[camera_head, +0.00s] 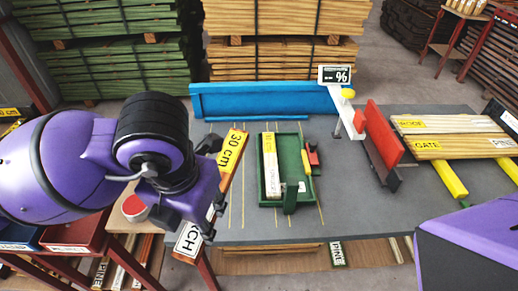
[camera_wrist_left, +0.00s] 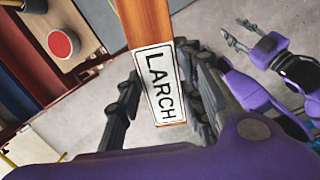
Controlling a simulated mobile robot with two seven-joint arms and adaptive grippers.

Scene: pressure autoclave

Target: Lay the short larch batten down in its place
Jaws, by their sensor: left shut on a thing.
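The short larch batten (camera_head: 229,165) is orange-brown, with a yellow "30 cm" label at its far end and a white label at its near end. My left gripper (camera_head: 213,193) is shut on it near the left edge of the grey table. In the left wrist view the "LARCH" label (camera_wrist_left: 161,85) lies between the left fingers (camera_wrist_left: 160,105). The batten is tilted; I cannot tell whether it touches the table. My right gripper (camera_wrist_left: 240,33) shows in the left wrist view, fingers apart and empty. No marked place for the batten is clearly identifiable.
A green tray (camera_head: 293,203) holding a pale batten (camera_head: 271,165) stands on the grey table (camera_head: 350,215). A blue fence (camera_head: 265,101) runs along the back. A red block (camera_head: 385,135) and pale boards (camera_head: 455,135) occupy the right.

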